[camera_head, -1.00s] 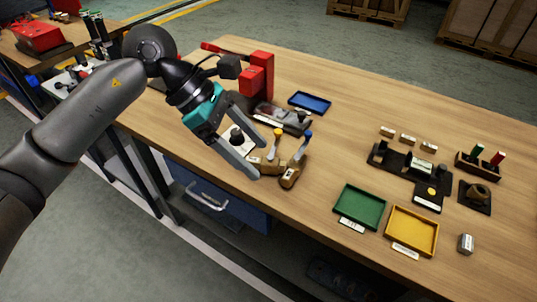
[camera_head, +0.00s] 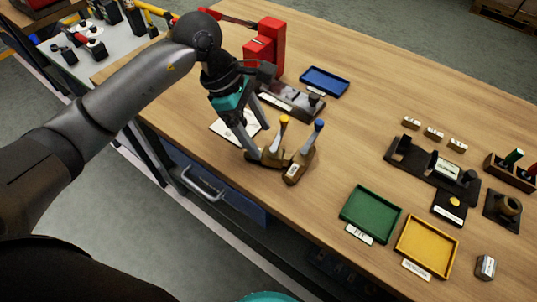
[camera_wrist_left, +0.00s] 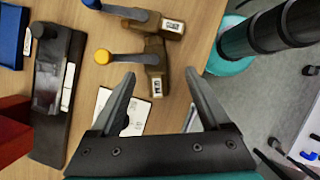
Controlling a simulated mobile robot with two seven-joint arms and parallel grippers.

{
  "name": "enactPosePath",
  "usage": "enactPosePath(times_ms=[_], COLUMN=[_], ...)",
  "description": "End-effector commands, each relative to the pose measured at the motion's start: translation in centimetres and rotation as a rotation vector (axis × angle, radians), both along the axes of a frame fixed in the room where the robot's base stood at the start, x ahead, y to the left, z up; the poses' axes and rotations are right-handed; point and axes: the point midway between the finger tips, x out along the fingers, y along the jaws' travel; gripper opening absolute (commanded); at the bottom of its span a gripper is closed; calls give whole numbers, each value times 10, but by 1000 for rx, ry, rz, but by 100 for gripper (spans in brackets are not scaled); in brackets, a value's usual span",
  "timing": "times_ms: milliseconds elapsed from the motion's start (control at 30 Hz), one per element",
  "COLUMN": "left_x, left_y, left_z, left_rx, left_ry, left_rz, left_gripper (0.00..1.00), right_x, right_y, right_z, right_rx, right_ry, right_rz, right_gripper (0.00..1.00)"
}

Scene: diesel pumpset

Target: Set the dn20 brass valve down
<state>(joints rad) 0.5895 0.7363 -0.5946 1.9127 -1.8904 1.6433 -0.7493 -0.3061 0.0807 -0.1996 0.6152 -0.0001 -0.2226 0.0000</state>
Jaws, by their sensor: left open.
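Two brass valves stand side by side on the wooden table: one with a yellow handle (camera_head: 273,150) and one with a blue handle (camera_head: 299,165). Their tags are too small to read, so I cannot tell which is the dn20. In the left wrist view the yellow-handled valve (camera_wrist_left: 156,68) lies just beyond my fingertips, and the blue-handled valve (camera_wrist_left: 158,24) is farther off. My left gripper (camera_head: 259,142) is open and empty beside the yellow-handled valve; its spread fingers also show in the left wrist view (camera_wrist_left: 160,85). My right gripper is not in view.
A white card (camera_head: 232,129) lies under the gripper. A dark fixture (camera_head: 292,101), a red stand (camera_head: 265,44) and a blue tray (camera_head: 325,81) are behind. Green (camera_head: 369,215) and yellow (camera_head: 427,246) trays sit front right. The table between valves and black holder (camera_head: 433,170) is clear.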

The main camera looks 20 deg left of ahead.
Motion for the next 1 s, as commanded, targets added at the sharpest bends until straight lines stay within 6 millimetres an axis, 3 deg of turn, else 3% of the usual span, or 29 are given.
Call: enactPosePath(times_ms=[133,433,733,1000], left_x=[1,8,8,8], left_y=[-2,-13,-14,-14], left_z=[-8,-49,-54,-54], left_rx=[-1,-3,0,0], left_ry=[0,2,-1,-1], left_rz=[0,-1,0,0], left_gripper=[80,80,80,52], right_x=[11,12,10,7], right_y=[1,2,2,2], right_z=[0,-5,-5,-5], right_rx=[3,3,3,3], right_ry=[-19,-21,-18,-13], right_rz=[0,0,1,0], right_gripper=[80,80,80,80])
